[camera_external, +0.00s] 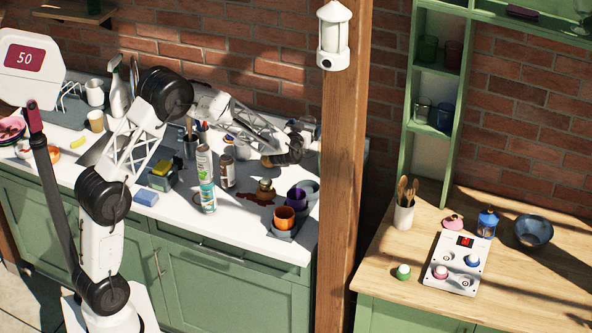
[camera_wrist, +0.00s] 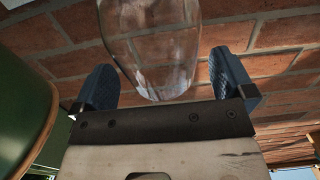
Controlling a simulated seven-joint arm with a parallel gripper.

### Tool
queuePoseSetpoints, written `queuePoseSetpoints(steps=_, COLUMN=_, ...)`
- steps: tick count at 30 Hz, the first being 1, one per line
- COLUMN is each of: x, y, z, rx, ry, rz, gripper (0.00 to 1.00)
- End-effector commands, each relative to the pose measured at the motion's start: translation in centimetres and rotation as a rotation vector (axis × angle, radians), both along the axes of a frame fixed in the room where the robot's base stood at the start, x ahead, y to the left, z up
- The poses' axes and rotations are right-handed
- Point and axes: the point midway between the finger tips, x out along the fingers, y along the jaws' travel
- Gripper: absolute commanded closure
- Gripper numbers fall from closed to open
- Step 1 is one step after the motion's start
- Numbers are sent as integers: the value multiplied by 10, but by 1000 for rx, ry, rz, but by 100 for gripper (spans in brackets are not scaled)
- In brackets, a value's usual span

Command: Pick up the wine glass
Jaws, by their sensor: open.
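A clear, transparent wine glass (camera_wrist: 158,58) shows in the wrist view, its rounded bowl between the two blue finger pads of my gripper (camera_wrist: 164,82). The pads stand apart, with a visible gap on each side of the glass. My gripper is open and does not visibly touch it. In the external view my gripper (camera_external: 303,134) is at the back right of the white counter, close to the brick wall and the wooden post. It is small there, and I cannot make out the glass clearly. The glass's stem and foot are not clear in either view.
A wooden post (camera_external: 343,180) stands just right of my gripper. Orange cup (camera_external: 284,217), purple cup (camera_external: 297,198), a spray can (camera_external: 206,180) and a brown jar (camera_external: 227,171) stand on the counter in front. A dark green rounded object (camera_wrist: 22,115) is close at left in the wrist view.

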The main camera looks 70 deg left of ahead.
Motion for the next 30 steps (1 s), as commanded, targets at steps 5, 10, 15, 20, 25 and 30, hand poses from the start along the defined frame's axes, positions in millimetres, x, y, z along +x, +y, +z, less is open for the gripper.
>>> queuePoseSetpoints(steps=5, x=11, y=12, z=0, rx=0, ry=-1, rz=1, gripper=0)
queuePoseSetpoints(steps=10, x=16, y=16, z=0, rx=0, ry=-1, rz=1, gripper=0)
queuePoseSetpoints(steps=15, x=16, y=17, z=-1, rx=0, ry=-1, rz=1, gripper=0)
queuePoseSetpoints(steps=20, x=16, y=17, z=-1, rx=0, ry=-1, rz=1, gripper=0)
queuePoseSetpoints(steps=25, x=16, y=17, z=-1, rx=0, ry=-1, rz=1, gripper=0)
queuePoseSetpoints(steps=30, x=16, y=16, z=-1, rx=1, ry=-1, rz=1, gripper=15)
